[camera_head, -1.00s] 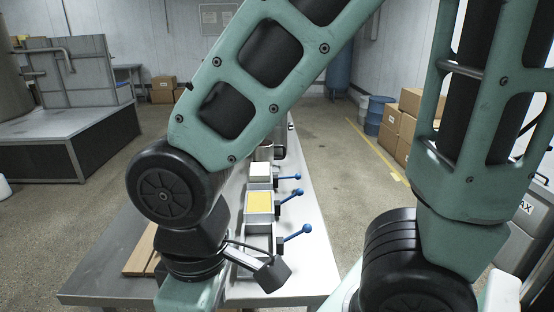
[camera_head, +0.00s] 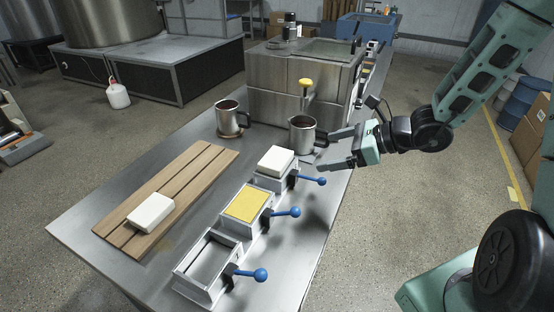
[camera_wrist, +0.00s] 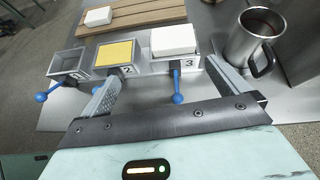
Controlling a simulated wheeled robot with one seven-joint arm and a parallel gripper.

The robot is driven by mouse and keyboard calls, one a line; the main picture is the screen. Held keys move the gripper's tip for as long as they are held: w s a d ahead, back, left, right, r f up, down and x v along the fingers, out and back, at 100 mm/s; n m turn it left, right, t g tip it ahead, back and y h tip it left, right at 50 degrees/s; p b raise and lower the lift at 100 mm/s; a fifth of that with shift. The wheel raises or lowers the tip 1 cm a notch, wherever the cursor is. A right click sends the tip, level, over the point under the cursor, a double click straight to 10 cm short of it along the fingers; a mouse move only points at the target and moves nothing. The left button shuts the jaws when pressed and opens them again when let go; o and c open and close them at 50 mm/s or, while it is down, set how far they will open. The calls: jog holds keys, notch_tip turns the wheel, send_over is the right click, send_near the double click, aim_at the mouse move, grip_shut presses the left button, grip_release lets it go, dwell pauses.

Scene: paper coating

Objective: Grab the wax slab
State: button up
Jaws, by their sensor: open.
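A white slab (camera_head: 275,161) lies in the farthest mould (camera_head: 266,179), marked 3; it also shows in the wrist view (camera_wrist: 173,39). Another white slab (camera_head: 151,212) lies on the slatted wooden board (camera_head: 205,160) and shows at the top of the wrist view (camera_wrist: 98,16). A yellow slab or fill (camera_head: 248,203) sits in the middle mould, marked 2. My gripper (camera_head: 328,149) is open and empty, to the right of mould 3 and apart from it. In the wrist view my gripper (camera_wrist: 160,76) faces the moulds, with mould 3's slab beyond its fingertips.
The nearest mould (camera_head: 207,264) is empty. Blue-knobbed levers (camera_head: 260,275) stick out to the right of the moulds. Metal mugs (camera_head: 302,135) (camera_head: 229,119) stand beyond them, before a steel machine (camera_head: 270,85). The table's right edge is near the levers.

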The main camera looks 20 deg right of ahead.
jog(key=d+m, duration=0.1)
jog(key=p, duration=0.1)
send_near(279, 158)
jog(key=shift+t+h, duration=0.3)
jog(key=x, duration=0.4)
jog(key=shift+s+a, duration=0.15)
jog(key=p+x, duration=0.2)
jog(key=x, duration=0.2)
jog(key=shift+a, duration=0.25)
jog(key=shift+w+a+f, duration=0.2)
jog(key=shift+w+f, duration=0.15)
jog(key=shift+w, duration=0.1)
jog(key=c, duration=0.8)
